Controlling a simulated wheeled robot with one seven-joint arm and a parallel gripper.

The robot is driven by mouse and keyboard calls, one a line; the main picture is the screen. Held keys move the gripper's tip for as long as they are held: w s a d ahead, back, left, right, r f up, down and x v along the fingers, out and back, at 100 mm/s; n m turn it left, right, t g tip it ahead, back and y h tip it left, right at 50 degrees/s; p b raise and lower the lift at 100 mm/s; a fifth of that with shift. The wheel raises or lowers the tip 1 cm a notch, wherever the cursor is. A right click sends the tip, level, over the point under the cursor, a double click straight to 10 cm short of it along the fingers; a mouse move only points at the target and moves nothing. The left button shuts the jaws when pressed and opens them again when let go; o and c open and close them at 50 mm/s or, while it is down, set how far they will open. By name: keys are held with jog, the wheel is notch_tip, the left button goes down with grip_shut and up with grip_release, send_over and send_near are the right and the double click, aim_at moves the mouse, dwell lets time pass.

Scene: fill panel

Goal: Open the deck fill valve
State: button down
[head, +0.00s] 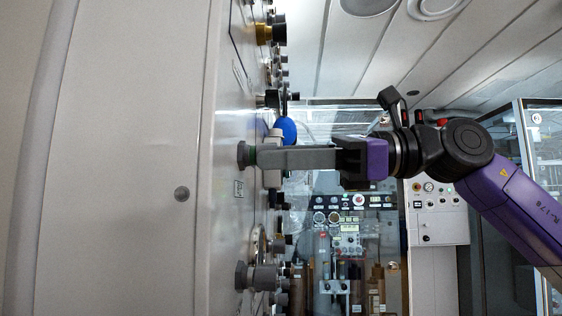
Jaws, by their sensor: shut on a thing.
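The fill panel (213,220) stands on the left, seen nearly edge-on, with its fittings sticking out to the right. My gripper (266,158) reaches in from the right, its grey fingers level and their tips close to the panel face. The fingers hide most of this fitting. I cannot tell from this view whether it is the deck fill valve, or whether it is turned open or closed.
A blue round knob (287,130) sits just above and behind my fingers. A brass-coloured fitting (265,33) is higher up, and a dark grey fitting (256,276) is below. A white control box (437,212) stands farther back on the right.

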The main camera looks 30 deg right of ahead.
jog(key=n, duration=0.5)
jog(key=shift+w, duration=0.1)
jog(key=shift+n, duration=0.3)
dwell(0.4)
jog(key=c, duration=1.1)
grip_release()
jog(key=shift+d, duration=0.1)
jog(key=v, duration=0.7)
jog(key=shift+s+d, duration=0.25)
jog(key=shift+s, duration=0.05)
